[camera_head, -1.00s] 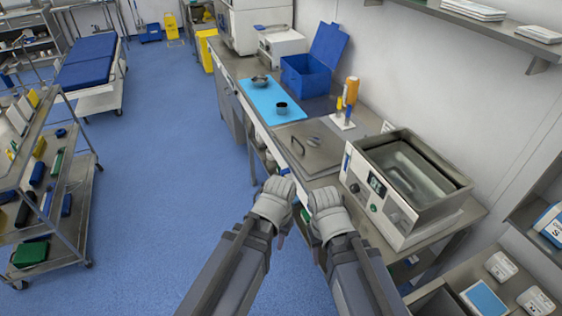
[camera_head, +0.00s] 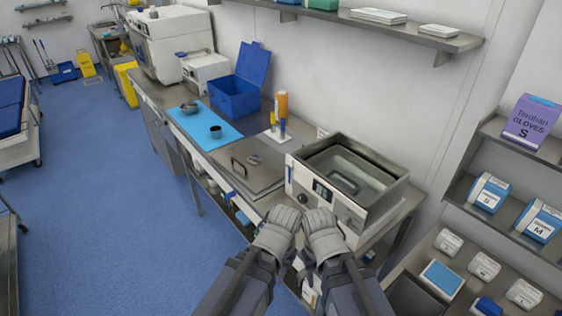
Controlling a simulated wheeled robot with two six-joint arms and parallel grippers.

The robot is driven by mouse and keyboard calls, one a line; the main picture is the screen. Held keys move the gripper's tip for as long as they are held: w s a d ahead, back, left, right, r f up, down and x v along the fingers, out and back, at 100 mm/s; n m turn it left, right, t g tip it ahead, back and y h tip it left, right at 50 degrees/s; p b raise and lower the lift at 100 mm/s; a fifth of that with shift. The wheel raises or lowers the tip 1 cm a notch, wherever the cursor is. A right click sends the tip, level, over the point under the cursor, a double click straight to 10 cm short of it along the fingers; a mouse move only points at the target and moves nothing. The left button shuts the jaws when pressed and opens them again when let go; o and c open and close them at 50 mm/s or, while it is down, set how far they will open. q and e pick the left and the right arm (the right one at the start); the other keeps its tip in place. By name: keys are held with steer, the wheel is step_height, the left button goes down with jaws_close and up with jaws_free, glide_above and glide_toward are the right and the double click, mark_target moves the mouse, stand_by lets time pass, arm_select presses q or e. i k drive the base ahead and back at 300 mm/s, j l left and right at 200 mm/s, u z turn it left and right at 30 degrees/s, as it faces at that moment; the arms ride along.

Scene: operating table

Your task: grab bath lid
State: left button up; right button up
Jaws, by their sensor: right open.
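The bath lid (camera_head: 264,176) is a flat grey metal plate with a dark handle (camera_head: 239,167). It lies on the counter just left of the bath (camera_head: 345,180), an open-topped metal basin in a white housing with a small display. My left gripper (camera_head: 281,219) and right gripper (camera_head: 318,220) are side by side at the counter's front edge, in front of the bath and right of the lid, apart from the handle. The right one is open and empty; the left one's fingers are too hidden to judge.
The counter carries a blue mat (camera_head: 201,136) with a bowl (camera_head: 189,107) and a dark cup (camera_head: 216,132). A blue open box (camera_head: 234,97) and an orange bottle (camera_head: 282,104) stand behind. Shelves with glove boxes (camera_head: 531,122) are at the right.

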mark_target(256, 164)
steer(key=j+z, duration=0.35)
steer(key=k+j+z, duration=0.15)
steer(key=j+z, duration=0.2)
steer(key=j, duration=0.2)
steer(key=k+j, duration=0.1)
steer(key=j, duration=0.25)
steer(key=j+z, duration=0.1)
steer(key=j, duration=0.2)
steer(key=k+j, duration=0.15)
steer(key=j, duration=0.2)
steer(key=k+j, duration=0.1)
steer(key=j, duration=0.2)
steer(key=i, duration=0.4)
steer(key=l+z, duration=0.05)
